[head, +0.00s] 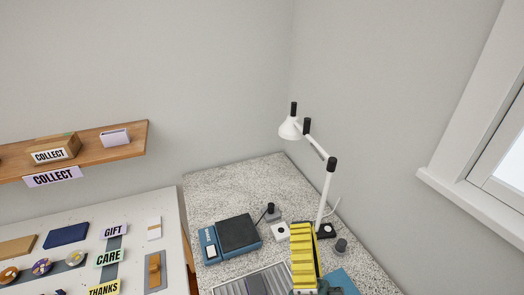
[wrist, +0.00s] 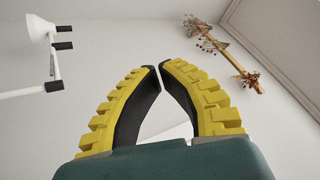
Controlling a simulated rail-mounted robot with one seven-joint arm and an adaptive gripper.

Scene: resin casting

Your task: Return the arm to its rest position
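My gripper (head: 303,227) stands at the lower right in the head view, its yellow ridged fingers pointing upward in front of the speckled counter. In the wrist view the two fingers of my gripper (wrist: 158,66) curve inward and their tips nearly meet, with only a thin gap. Nothing is held between them. The dark teal gripper body fills the bottom of the wrist view. Most of my arm is hidden below the head view's edge.
A white desk lamp (head: 325,190) stands just behind my gripper. A blue scale (head: 209,245) is to the left on the speckled counter (head: 215,185). A wooden shelf (head: 120,151) is on the wall at left. A dried-flower hanging (wrist: 232,58) shows in the wrist view.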

